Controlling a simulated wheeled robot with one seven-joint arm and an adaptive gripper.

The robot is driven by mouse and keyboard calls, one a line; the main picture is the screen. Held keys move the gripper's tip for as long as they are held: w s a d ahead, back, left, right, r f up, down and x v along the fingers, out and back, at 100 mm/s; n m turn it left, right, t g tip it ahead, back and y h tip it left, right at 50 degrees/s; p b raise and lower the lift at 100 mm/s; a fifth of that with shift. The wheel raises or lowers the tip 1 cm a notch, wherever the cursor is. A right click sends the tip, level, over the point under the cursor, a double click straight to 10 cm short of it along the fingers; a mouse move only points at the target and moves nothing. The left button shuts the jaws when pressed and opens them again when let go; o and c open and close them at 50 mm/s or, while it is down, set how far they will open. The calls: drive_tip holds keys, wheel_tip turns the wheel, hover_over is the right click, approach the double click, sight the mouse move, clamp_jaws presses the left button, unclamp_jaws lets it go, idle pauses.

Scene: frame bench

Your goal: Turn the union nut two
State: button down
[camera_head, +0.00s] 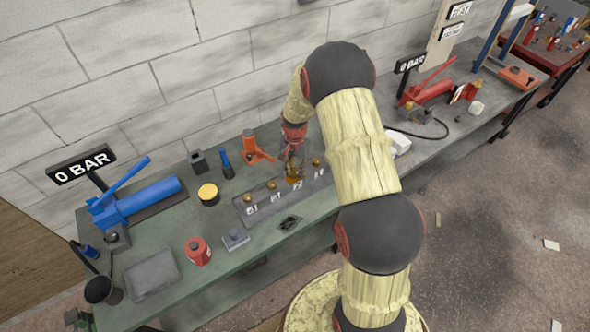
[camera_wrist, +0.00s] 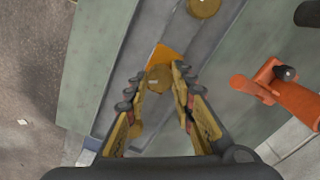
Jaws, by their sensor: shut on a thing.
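A grey strip (camera_head: 262,211) on the bench carries a row of brass union nuts, with small number plates along its front. My gripper (camera_head: 293,172) reaches down over the third nut from the left, whose plate seems to read 2. In the wrist view my gripper (camera_wrist: 160,76) has its two fingers on either side of this brass nut (camera_wrist: 158,79) and is shut on it. An orange piece shows just beyond the fingertips. Another nut (camera_wrist: 203,7) sits free at the top edge. In the head view the fingers partly hide the held nut.
An orange tool (camera_head: 257,148) stands behind the strip; it also shows at right in the wrist view (camera_wrist: 285,92). A blue pump (camera_head: 140,201), a yellow-topped tin (camera_head: 208,194) and a red can (camera_head: 198,251) stand to the left. A red pump (camera_head: 428,91) is at right.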

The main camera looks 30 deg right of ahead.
sight(295, 172)
drive_tip(key=n, duration=0.5)
drive_tip(key=shift+n, duration=2.5)
drive_tip(key=c, duration=1.5)
unclamp_jaws()
wheel_tip(295, 172, up, 12)
